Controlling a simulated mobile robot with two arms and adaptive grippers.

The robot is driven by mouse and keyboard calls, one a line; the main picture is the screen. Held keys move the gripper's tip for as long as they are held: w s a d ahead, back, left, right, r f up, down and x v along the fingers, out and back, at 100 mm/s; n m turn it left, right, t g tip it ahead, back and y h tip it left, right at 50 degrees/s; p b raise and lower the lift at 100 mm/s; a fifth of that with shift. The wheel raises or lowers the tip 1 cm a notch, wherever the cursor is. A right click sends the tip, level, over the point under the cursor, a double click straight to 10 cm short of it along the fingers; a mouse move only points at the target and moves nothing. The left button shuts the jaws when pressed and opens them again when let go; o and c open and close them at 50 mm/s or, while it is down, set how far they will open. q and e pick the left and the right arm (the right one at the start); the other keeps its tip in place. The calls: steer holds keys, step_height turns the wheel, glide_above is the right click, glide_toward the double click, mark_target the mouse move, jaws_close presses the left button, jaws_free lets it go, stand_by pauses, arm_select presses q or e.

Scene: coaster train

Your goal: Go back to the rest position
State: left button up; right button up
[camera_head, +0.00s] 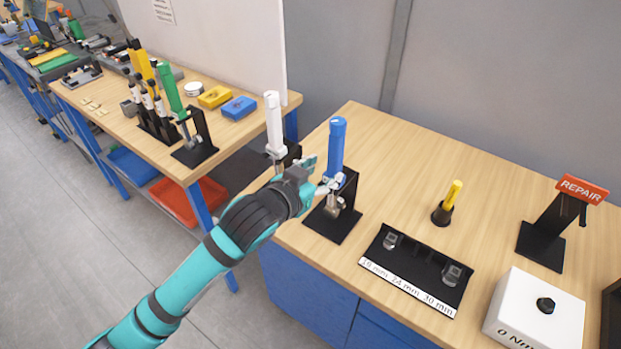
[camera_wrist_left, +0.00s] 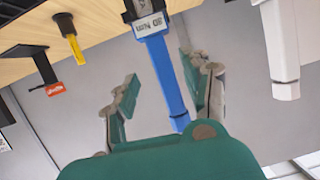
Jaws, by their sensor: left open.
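My left gripper (camera_head: 318,177) is open beside a blue tool (camera_head: 337,146) that stands upright in a black holder (camera_head: 334,222) on the wooden table. In the left wrist view the two fingers of the left gripper (camera_wrist_left: 166,88) are spread apart. The blue tool (camera_wrist_left: 166,75) appears in the gap between them there, with its end near the green palm. I cannot tell whether the fingers touch it. My right gripper is not in view.
A white tool (camera_head: 273,122) stands just left of the blue one. On the table (camera_head: 395,150) are a yellow-handled tool (camera_head: 448,202), a black socket tray (camera_head: 413,275), a white box (camera_head: 533,310) and a REPAIR sign (camera_head: 583,189). Another crowded bench (camera_head: 150,150) stands at the left.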

arm_select(q)
steer(key=v, duration=0.5)
steer(key=s+a+f+n+g+y, duration=0.3)
steer(key=s+a+f+g+y, duration=0.1)
steer(key=s+a+f, duration=0.7)
steer(key=s+a+f+n+g+y, duration=0.2)
steer(key=s+a+f+g+y, duration=0.2)
steer(key=s+a+f, duration=0.8)
steer(key=s+d+f+g+b, duration=0.1)
steer(key=s+d+f, duration=0.1)
steer(key=f, duration=1)
steer(key=s+d+f+g, duration=0.1)
steer(key=f, duration=1.1)
steer(key=s+a+f+g+b, duration=0.1)
steer(key=s+a+f, duration=0.2)
steer(key=s+f, duration=1.4)
step_height(320, 180, down, 2)
steer(key=shift+s+f+b, duration=0.1)
steer(key=shift+s+b, duration=0.1)
steer(key=shift+b, duration=0.15)
